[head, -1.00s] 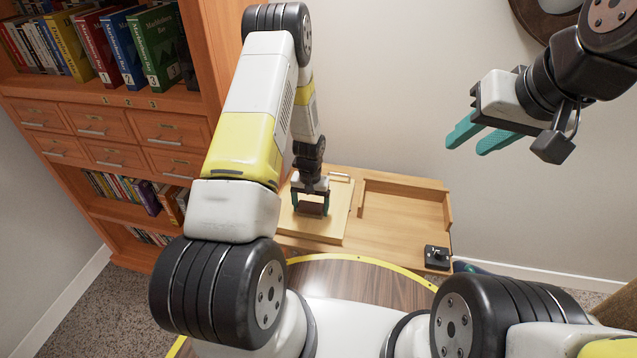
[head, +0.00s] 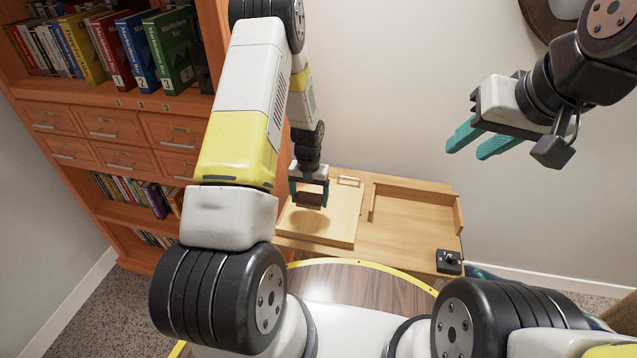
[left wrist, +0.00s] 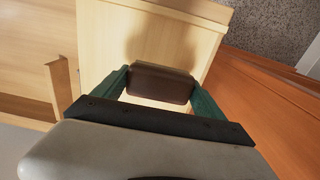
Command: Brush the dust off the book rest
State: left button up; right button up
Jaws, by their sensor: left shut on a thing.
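The book rest is a pale wooden board (head: 345,212) on the left part of a low wooden table. It also shows in the left wrist view (left wrist: 105,35). My left gripper (head: 310,195) is shut on a dark brown block, which looks like the brush (left wrist: 160,84). It holds the brush above the board, with a gap and a shadow on the board below. The brush's underside is hidden. I cannot make out dust on the board. My right gripper (head: 480,143) is open and empty, in the air at the right, far from the board.
The wooden table (head: 415,225) has raised strips at its back and right side. A small black device (head: 449,262) sits at its front right corner. A bookcase (head: 115,130) stands at the left. A round brown table (head: 350,285) with a yellow edge lies in front.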

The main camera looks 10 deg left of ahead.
pick_arm(q)
jog(key=shift+r, duration=1.55)
jog(key=shift+d, duration=0.1)
